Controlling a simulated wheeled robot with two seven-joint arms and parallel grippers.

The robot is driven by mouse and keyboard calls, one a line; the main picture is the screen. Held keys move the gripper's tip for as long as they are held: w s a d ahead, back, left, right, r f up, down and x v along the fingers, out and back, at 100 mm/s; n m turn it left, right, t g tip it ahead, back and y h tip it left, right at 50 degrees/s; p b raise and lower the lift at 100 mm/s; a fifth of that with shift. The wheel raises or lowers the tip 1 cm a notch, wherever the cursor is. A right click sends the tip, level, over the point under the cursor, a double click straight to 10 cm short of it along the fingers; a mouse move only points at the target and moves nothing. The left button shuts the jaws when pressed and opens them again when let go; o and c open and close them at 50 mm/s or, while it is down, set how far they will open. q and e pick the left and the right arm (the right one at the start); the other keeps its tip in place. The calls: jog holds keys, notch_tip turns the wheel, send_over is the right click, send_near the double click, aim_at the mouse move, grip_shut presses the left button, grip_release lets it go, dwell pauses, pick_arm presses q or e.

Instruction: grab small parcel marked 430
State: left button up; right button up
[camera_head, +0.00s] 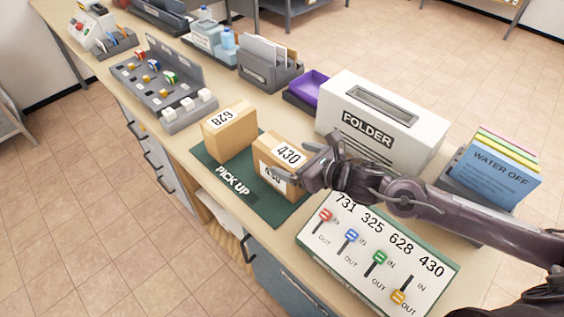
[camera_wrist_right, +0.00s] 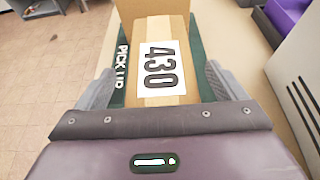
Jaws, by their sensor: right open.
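The small brown parcel marked 430 (camera_head: 284,151) stands on the right part of the green PICK UP mat (camera_head: 237,185). My right gripper (camera_head: 293,178) is at its near right side and hides part of it. In the right wrist view the parcel (camera_wrist_right: 152,90) lies between the two open fingers of my right gripper (camera_wrist_right: 158,88), its 430 label facing the camera. I cannot tell whether the fingers touch it. My left gripper does not show.
A parcel marked 628 (camera_head: 231,128) stands on the mat just left of it. The white FOLDER box (camera_head: 381,128) is behind my right arm. A board with colored sliders (camera_head: 375,252) lies at the front right. A blue WATER OFF folder (camera_head: 492,176) stands far right.

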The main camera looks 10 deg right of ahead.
jog(key=shift+x, duration=1.35)
jog(key=shift+d, duration=0.1)
jog(key=c, duration=1.9)
jog(key=shift+r, duration=0.15)
grip_shut()
